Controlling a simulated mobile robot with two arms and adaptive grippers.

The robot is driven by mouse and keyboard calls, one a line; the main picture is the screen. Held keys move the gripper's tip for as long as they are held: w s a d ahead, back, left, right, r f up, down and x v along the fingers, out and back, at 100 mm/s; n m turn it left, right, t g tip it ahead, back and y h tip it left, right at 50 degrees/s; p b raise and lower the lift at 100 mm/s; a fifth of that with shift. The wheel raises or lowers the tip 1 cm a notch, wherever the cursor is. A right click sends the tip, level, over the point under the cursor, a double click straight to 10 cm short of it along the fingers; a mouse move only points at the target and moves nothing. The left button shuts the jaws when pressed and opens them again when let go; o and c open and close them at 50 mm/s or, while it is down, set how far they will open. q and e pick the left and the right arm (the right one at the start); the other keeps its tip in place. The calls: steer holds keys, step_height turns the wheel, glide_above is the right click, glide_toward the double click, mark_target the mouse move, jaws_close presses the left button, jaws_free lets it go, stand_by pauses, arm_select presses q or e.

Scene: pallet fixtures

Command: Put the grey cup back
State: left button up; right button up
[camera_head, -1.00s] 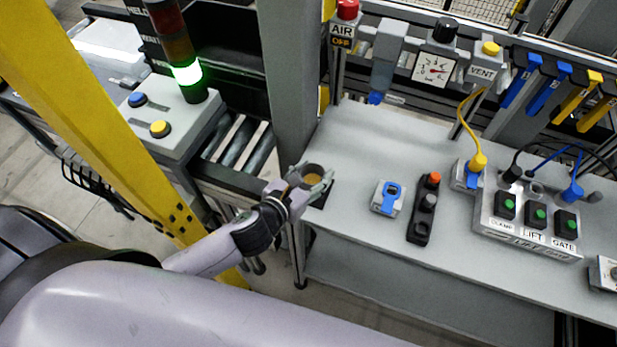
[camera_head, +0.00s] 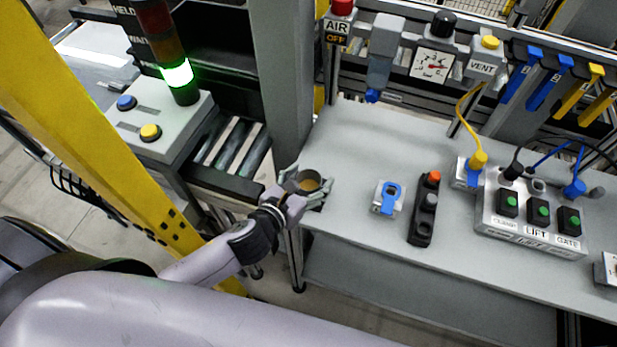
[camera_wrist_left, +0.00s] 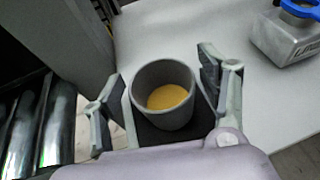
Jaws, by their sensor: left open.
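The grey cup (camera_head: 309,181) stands upright at the left end of the grey table, with a yellow-orange content inside. It also shows in the left wrist view (camera_wrist_left: 163,92), on a dark square pad (camera_wrist_left: 200,122). My left gripper (camera_head: 307,183) is open, with one finger on each side of the cup. In the left wrist view the left gripper (camera_wrist_left: 165,95) shows gaps between both fingers and the cup wall. My right gripper is not in view.
On the grey table (camera_head: 345,226) stand a blue-clipped block (camera_head: 388,197), a black pendant with an orange button (camera_head: 425,208) and the CLAMP/LIFT/GATE box (camera_head: 530,222). A grey post (camera_head: 283,75) rises behind the cup. Rollers (camera_head: 233,146) lie to its left.

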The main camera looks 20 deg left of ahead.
arm_select(q)
steer(key=shift+r, duration=0.1)
steer(key=shift+s+r, duration=0.15)
steer(key=shift+s, duration=0.05)
steer(key=b+v, duration=0.2)
steer(key=v, duration=0.9)
steer(key=shift+s+r, duration=0.2)
steer(key=shift+s, duration=0.05)
steer(key=shift+a, duration=0.1)
